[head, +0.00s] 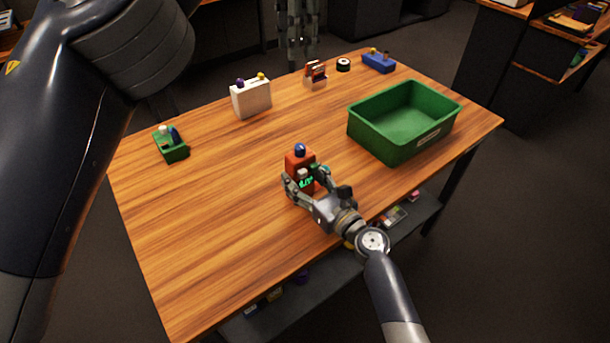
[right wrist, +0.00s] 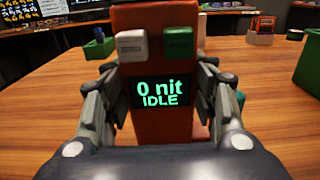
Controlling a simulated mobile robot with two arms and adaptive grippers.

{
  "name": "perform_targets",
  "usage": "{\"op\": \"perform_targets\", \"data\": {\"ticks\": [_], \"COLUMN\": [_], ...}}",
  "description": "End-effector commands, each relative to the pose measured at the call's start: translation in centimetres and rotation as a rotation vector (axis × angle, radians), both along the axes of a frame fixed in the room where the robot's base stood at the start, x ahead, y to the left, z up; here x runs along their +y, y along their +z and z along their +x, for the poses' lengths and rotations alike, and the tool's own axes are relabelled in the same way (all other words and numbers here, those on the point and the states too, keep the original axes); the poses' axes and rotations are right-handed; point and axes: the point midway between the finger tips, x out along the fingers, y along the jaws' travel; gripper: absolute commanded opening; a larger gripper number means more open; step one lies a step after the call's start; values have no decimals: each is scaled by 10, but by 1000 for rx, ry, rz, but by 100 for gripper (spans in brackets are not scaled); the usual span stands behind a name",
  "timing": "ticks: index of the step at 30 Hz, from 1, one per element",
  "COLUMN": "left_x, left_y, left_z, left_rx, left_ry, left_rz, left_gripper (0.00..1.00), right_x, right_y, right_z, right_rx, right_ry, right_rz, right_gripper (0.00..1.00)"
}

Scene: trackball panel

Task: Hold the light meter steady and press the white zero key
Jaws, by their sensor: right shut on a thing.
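The light meter (head: 292,160) is an upright orange-red box with a blue top part (head: 299,150), near the middle of the table. In the right wrist view the meter (right wrist: 158,76) faces me. Its white key (right wrist: 131,45) is at the upper left of the face, beside a green key (right wrist: 178,43). Its display (right wrist: 159,93) reads "0 nit IDLE". My right gripper (head: 304,185) is shut on the meter's sides, with fingers left and right of the display.
A green bin (head: 365,134) stands right of the meter. A green device (head: 172,150), a white box (head: 252,100), a red item (head: 315,74), a black round item (head: 343,65) and a blue device (head: 378,63) stand along the far side. The table's left front (head: 190,265) is clear.

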Motion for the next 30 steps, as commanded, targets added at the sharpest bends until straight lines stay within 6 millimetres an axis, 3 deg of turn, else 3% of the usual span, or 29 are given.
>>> {"op": "perform_targets", "data": {"ticks": [1, 3, 30], "left_x": [0, 0, 0], "left_y": [0, 0, 0], "left_z": [0, 0, 0], "left_rx": [0, 0, 0], "left_ry": [0, 0, 0], "left_rz": [0, 0, 0], "left_gripper": [13, 0, 0], "right_x": [0, 0, 0], "right_y": [0, 0, 0], "right_z": [0, 0, 0], "right_rx": [0, 0, 0], "right_ry": [0, 0, 0], "right_rz": [0, 0, 0], "right_gripper": [24, 24, 24]}}
